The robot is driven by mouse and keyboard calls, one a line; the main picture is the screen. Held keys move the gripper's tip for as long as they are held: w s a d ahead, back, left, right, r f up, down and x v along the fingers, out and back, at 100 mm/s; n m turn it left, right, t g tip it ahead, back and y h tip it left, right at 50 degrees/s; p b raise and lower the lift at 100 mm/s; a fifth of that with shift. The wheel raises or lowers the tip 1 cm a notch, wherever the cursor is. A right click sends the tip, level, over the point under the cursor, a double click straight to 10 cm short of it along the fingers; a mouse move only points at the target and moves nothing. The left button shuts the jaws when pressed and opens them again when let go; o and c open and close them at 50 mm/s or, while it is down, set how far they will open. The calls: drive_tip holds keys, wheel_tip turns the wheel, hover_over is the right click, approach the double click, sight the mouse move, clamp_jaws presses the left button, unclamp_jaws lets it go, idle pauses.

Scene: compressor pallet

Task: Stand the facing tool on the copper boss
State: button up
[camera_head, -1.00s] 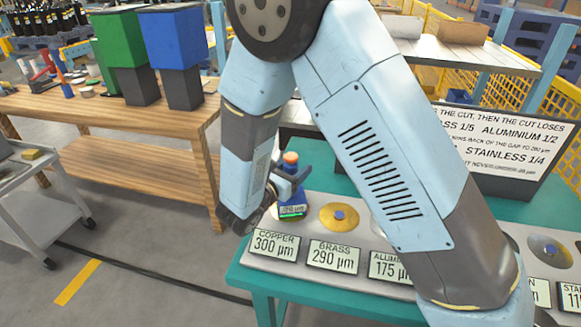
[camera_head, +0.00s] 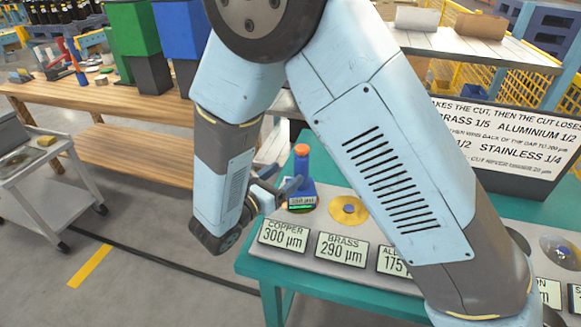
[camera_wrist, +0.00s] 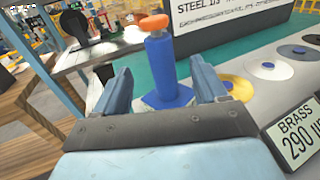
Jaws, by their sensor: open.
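The facing tool (camera_head: 303,187) is blue with an orange top and a small lit display at its base. It stands upright behind the COPPER label (camera_head: 283,236), at the left end of the grey strip. The copper boss itself does not show; the tool's base covers the place behind that label. My gripper (camera_head: 283,187) is open at the tool's left side. In the wrist view, the open fingers of my gripper (camera_wrist: 163,92) lie left and right of the tool (camera_wrist: 167,72), with gaps visible on both sides. Contact at the base is hidden.
The gold brass disc (camera_head: 348,210) lies just right of the tool. More discs and labels run right along the teal table (camera_head: 255,268), partly hidden by my arm. A sign (camera_head: 490,140) stands behind. A wooden bench (camera_head: 130,150) and a grey cart (camera_head: 60,185) are at left.

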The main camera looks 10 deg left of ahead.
drive_tip(key=shift+v, duration=1.25)
